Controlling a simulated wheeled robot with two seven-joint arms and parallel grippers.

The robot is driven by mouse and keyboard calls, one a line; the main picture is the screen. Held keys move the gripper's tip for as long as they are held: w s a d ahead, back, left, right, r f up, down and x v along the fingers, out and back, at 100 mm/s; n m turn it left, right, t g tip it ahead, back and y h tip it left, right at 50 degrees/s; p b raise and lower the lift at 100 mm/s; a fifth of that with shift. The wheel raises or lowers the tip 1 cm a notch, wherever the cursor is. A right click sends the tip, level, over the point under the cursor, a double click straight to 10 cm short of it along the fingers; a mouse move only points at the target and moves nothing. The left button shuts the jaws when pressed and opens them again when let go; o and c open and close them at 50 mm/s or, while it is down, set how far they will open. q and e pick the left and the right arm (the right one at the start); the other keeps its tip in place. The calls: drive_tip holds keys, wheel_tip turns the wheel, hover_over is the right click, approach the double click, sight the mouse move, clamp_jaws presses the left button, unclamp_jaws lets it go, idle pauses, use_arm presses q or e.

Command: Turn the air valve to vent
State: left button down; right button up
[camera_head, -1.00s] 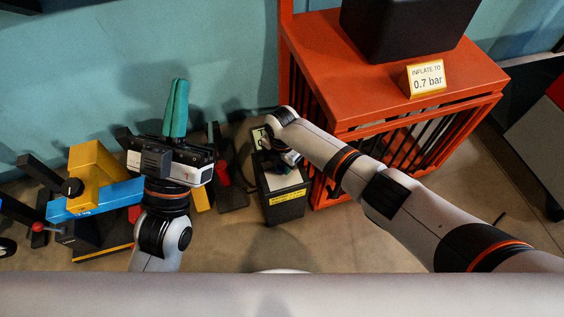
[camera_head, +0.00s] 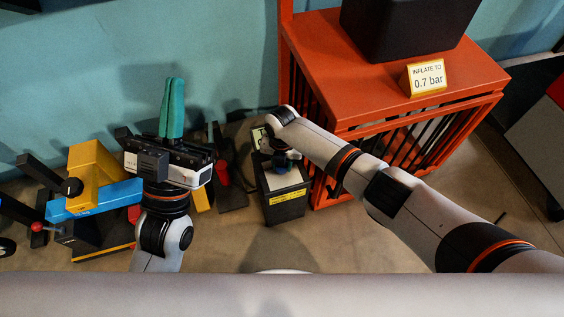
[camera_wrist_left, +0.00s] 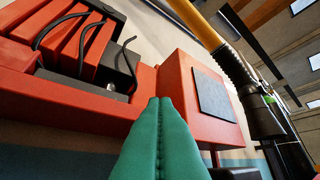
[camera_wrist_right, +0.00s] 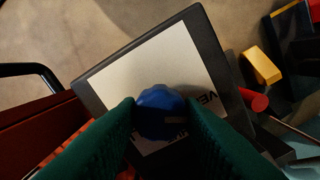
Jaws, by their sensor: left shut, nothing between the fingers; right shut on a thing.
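The air valve is a blue round knob (camera_wrist_right: 160,112) on a white label plate (camera_wrist_right: 190,58) atop a dark box. Part of the lettering "VE" shows beside it in the right wrist view; the rest is hidden. In the head view the dark box (camera_head: 286,208) stands on the floor beside the orange cage. My right gripper (camera_wrist_right: 162,115) is shut on the knob, one green finger on each side.
An orange cage (camera_head: 385,70) stands right of the valve box, with a dark block (camera_head: 408,28) and an "INFLATE TO 0.7 bar" sign (camera_head: 426,80) on top. Yellow and blue equipment (camera_head: 95,180) crowds the left. Bare floor (camera_head: 345,240) shows in front of the box.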

drive_tip(key=o, duration=1)
drive_tip(key=shift+c, duration=0.2)
drive_tip(key=shift+r, duration=0.25)
wheel_tip(320, 180, up, 6)
drive_tip(key=p, duration=0.3)
drive_tip(key=shift+f, duration=0.15)
use_arm(q)
wheel_tip(320, 180, down, 17)
drive_tip(key=w+a+g+y+p, duration=0.2)
drive_tip(key=g+y, duration=0.2)
drive_tip(key=g, duration=0.9)
drive_tip(key=shift+w+f+n+y, duration=0.15)
drive_tip(key=shift+w+n+y, duration=0.15)
drive_tip(key=shift+y, duration=0.1)
use_arm(e)
wheel_tip(320, 180, up, 6)
drive_tip(key=shift+f, duration=0.15)
